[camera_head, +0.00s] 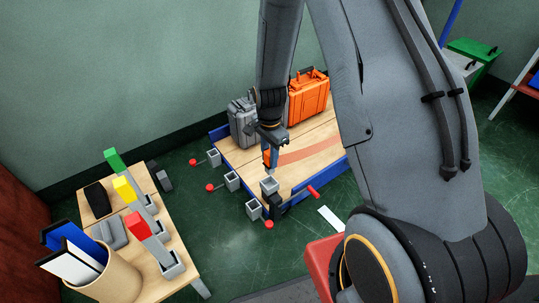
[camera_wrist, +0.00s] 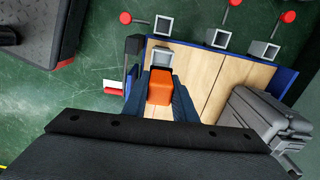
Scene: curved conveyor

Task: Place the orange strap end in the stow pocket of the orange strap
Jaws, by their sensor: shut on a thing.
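My gripper (camera_head: 269,158) is low over the wooden board. In the wrist view its two dark blue fingers (camera_wrist: 159,78) are shut on the orange strap end (camera_wrist: 160,87), a blocky orange piece. A grey square pocket (camera_wrist: 162,56) is just beyond the strap end. This pocket also shows below the gripper in the head view (camera_head: 269,185). I cannot tell whether the strap end touches it. The flat orange strap (camera_head: 310,148) crosses the board to the right of the gripper.
Other grey pockets (camera_head: 232,181) line the board's edge with red knobs (camera_head: 210,187). A grey case (camera_head: 243,122) and an orange case (camera_head: 308,97) stand on the board.

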